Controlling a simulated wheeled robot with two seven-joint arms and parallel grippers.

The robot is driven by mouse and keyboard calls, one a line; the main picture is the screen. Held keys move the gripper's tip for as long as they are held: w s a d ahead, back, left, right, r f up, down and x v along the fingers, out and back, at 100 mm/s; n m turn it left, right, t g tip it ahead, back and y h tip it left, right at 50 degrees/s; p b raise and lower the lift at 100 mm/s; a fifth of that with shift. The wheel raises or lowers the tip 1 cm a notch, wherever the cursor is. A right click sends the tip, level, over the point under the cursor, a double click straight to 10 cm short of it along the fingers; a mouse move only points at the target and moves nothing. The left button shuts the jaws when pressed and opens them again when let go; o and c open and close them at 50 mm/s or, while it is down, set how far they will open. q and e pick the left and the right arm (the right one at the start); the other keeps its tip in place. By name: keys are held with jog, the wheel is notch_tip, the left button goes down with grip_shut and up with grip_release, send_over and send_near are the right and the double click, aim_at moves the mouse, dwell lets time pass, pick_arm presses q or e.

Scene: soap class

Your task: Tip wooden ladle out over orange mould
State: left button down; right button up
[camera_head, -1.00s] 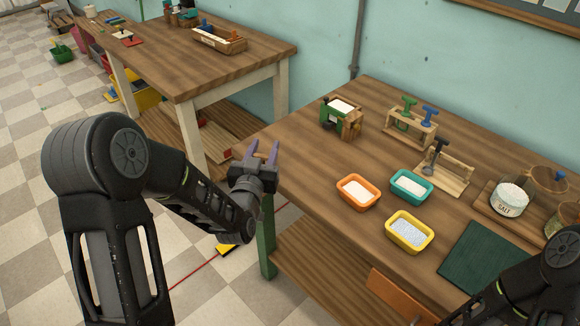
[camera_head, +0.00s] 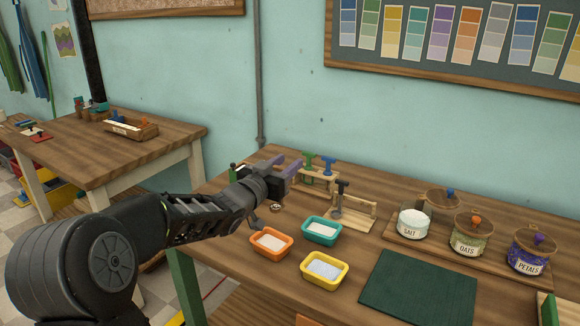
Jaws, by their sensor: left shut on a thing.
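My left gripper (camera_head: 290,170) reaches in over the back left of the table, its purple fingers shut on the wooden ladle (camera_head: 276,207). The ladle's small round brown bowl shows just below the gripper; its handle is mostly hidden. The bowl appears behind the orange mould in the picture, and its height above the table is hard to tell. The orange mould (camera_head: 268,255) stands on the table nearer to me, with pale, whitish contents. My right gripper is out of view.
A teal mould (camera_head: 320,241) and a yellow mould (camera_head: 323,283) stand close beside the orange one. Stamp racks (camera_head: 350,217) stand behind them. A dark green mat (camera_head: 420,288) lies to the right, with labelled jars (camera_head: 413,224) beyond. A container behind my gripper is largely hidden.

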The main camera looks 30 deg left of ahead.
pick_arm(q)
jog(key=shift+a+f, duration=0.2)
jog(key=shift+f, duration=0.05)
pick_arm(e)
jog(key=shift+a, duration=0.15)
pick_arm(q)
jog(key=shift+s, duration=0.1)
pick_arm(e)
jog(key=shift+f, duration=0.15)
